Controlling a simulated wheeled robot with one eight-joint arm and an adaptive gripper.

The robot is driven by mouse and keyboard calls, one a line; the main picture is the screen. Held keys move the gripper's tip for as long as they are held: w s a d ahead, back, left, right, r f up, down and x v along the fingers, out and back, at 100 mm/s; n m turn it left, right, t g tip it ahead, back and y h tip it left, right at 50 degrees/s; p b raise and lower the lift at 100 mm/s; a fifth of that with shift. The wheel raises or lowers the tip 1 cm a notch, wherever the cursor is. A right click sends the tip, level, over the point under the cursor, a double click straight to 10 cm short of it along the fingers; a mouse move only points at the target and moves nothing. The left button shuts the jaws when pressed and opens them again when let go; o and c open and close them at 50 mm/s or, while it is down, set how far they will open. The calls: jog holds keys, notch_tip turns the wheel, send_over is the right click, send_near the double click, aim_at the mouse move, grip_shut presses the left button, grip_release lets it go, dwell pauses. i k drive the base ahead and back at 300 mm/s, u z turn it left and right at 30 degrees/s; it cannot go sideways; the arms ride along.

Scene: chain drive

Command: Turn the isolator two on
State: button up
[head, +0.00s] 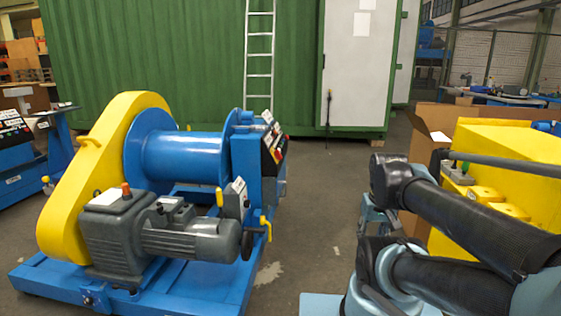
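No label reading isolator two can be made out. A blue control cabinet with a sloped panel (272,140) stands at the right end of the blue drum (178,158); it carries small dark, white and red parts, seen at a steep angle. A small grey box (236,198) with a pale face is mounted near the motor, with a yellow handle (265,228) at its lower right. Whether either holds the isolator I cannot tell. My arm (450,225) is folded at the lower right, apart from the drum machine. My gripper is not visible.
A yellow chain guard (75,195) and grey motor (190,235) sit on a blue base frame (215,293). A yellow machine (515,150) and cardboard box (425,140) stand at right. Bare floor (325,205) lies between the machines. A green container (190,60) closes the back.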

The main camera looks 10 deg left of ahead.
aim_at(277, 153)
jog(key=z, duration=2.1)
jog(key=i, duration=0.85)
jog(key=u, duration=2.25)
jog(key=i, duration=1)
jog(key=z, duration=0.05)
